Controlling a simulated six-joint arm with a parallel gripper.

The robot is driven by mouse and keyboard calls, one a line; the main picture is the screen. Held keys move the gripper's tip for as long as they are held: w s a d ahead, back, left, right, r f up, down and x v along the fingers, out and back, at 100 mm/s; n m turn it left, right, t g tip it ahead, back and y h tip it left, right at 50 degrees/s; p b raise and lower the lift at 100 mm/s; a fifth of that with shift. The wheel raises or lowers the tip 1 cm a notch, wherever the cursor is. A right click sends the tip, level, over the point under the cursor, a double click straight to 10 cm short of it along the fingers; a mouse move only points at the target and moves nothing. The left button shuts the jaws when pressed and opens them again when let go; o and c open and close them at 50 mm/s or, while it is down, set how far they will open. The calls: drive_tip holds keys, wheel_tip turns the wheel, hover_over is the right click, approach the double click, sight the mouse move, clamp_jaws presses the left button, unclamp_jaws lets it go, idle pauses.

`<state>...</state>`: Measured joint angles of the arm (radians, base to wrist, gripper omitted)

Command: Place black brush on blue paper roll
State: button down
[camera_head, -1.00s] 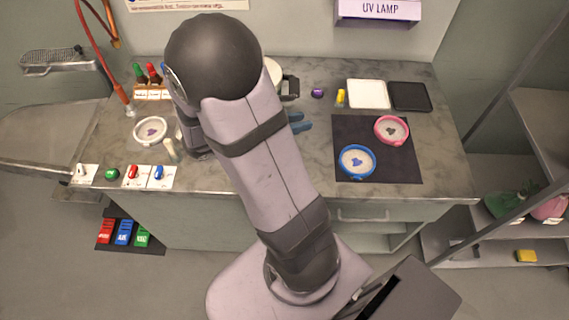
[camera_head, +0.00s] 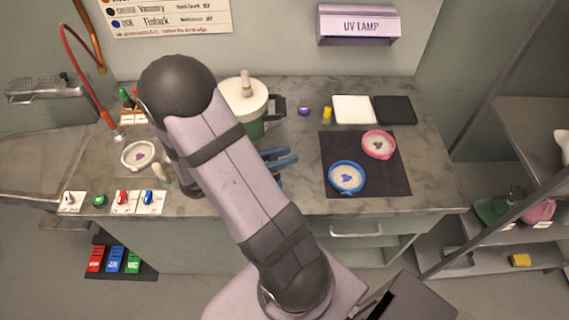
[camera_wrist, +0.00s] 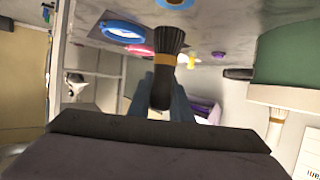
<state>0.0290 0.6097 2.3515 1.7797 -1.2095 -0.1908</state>
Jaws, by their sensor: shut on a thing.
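The black brush (camera_wrist: 168,42), with dark bristles and a gold band, is held between the blue-grey fingers of my gripper (camera_wrist: 162,100) in the wrist view. That view is upside down, with the bench at the top. A blue ring with an orange-brown centre, which looks like the end of the blue paper roll (camera_wrist: 175,3), is cut off by the top edge, beyond the bristles. I see a gap between it and the brush. In the head view the blue fingers of my gripper (camera_head: 281,158) show beside my arm, which hides the brush and most of the roll.
A green pot with a cream lid (camera_head: 243,97) stands behind my arm. A black mat (camera_head: 392,185) holds a blue dish (camera_head: 347,177) and a pink dish (camera_head: 379,144). White (camera_head: 353,109) and black (camera_head: 395,110) trays lie at the back. Switches on white cards (camera_head: 122,201) line the front left.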

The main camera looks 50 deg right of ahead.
drive_tip(key=shift+f, duration=1.85)
drive_tip(key=shift+f, duration=0.1)
drive_tip(key=c, duration=1.6)
unclamp_jaws()
drive_tip(key=shift+w+a+r, duration=0.15)
drive_tip(key=shift+a+r, duration=0.15)
drive_tip(key=shift+a, duration=0.1)
drive_tip(key=b+v, duration=0.2)
drive_tip(key=v, duration=0.9)
drive_tip(key=shift+a, duration=0.1)
